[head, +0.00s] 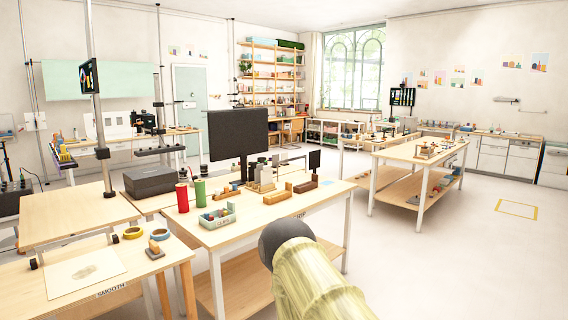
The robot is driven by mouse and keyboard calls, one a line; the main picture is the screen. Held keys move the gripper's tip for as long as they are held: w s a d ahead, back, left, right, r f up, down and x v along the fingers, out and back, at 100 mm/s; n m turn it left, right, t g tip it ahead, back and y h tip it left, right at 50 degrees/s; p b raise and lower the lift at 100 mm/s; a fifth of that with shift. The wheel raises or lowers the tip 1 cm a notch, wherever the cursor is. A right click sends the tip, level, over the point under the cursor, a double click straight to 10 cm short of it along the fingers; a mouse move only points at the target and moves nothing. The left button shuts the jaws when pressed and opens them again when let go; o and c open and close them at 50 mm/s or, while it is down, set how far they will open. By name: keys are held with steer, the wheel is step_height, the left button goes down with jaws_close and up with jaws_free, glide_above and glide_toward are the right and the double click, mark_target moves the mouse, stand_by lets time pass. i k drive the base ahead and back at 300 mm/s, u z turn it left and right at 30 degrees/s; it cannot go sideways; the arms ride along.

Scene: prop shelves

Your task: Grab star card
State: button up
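I cannot make out a star card in the head view. Small cards or pictures with coloured shapes hang on the far right wall, such as a card (540,62) near the top right, but they are too small to read. A pale rounded part with a dark end rises at the bottom centre and seems to be part of my arm. No fingers of my gripper show.
A near wooden table (262,214) holds a monitor (238,134), a red cylinder (182,197), a green cylinder (200,192) and a pale blue tray (217,220). Another bench (395,153) stands to the right. Open floor (440,260) lies at the right front.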

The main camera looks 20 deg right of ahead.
mark_target(284, 155)
steer(key=z, duration=1.55)
steer(key=i, duration=8.85)
steer(key=u, duration=0.75)
